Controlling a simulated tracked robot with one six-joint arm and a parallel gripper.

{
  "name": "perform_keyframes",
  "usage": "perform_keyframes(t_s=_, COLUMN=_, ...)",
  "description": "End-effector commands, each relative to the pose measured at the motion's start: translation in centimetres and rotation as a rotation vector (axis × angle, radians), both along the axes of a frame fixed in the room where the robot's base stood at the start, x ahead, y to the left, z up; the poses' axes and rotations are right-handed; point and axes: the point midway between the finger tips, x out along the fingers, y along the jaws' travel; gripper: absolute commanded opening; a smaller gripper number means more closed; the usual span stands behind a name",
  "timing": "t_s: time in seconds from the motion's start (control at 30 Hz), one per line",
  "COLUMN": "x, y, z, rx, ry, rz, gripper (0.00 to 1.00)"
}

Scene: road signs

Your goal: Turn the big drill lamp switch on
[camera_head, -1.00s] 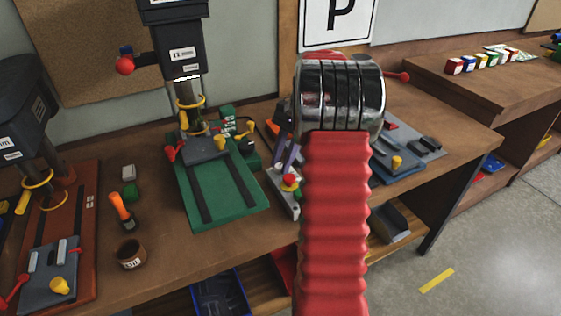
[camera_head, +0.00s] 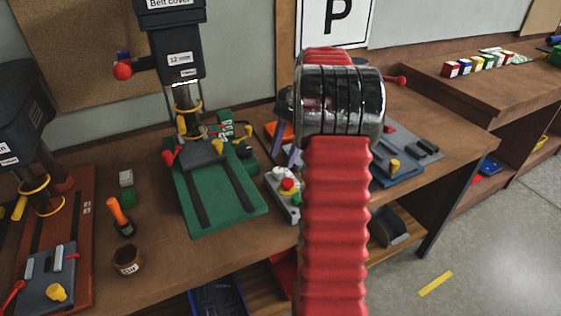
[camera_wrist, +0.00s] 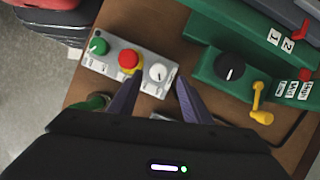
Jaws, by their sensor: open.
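The big drill (camera_head: 180,60) is dark, with a green base (camera_head: 222,190), left of my arm in the head view. A grey control box (camera_head: 280,196) lies to the right of that base. In the wrist view the box (camera_wrist: 115,60) carries a green knob (camera_wrist: 98,46), a red button on yellow (camera_wrist: 129,59) and a white knob (camera_wrist: 157,73). My gripper (camera_wrist: 157,84) is open, its two purple fingers on either side of the white knob in that view. Contact cannot be told. I cannot read which control is the lamp switch.
A black knob (camera_wrist: 229,67) and a yellow lever (camera_wrist: 261,104) sit on the green base. A second drill (camera_head: 22,120), an orange screwdriver (camera_head: 119,216) and a brown cup (camera_head: 127,259) stand on the left. A blue-grey fixture (camera_head: 396,166) lies on the right.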

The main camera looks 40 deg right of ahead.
Motion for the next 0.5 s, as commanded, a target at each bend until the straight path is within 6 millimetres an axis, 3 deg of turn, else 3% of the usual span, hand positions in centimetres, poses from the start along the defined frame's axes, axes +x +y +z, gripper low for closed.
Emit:
perform_keyframes(t_s=0.2, x=0.3, y=-0.8, z=2.5, rx=-0.002, ry=-0.002, rz=0.007, gripper=0.44)
perform_keyframes(t_s=0.5, x=0.5, y=-0.9, z=3.5, rx=-0.001, ry=0.000, rz=0.014, gripper=0.44)
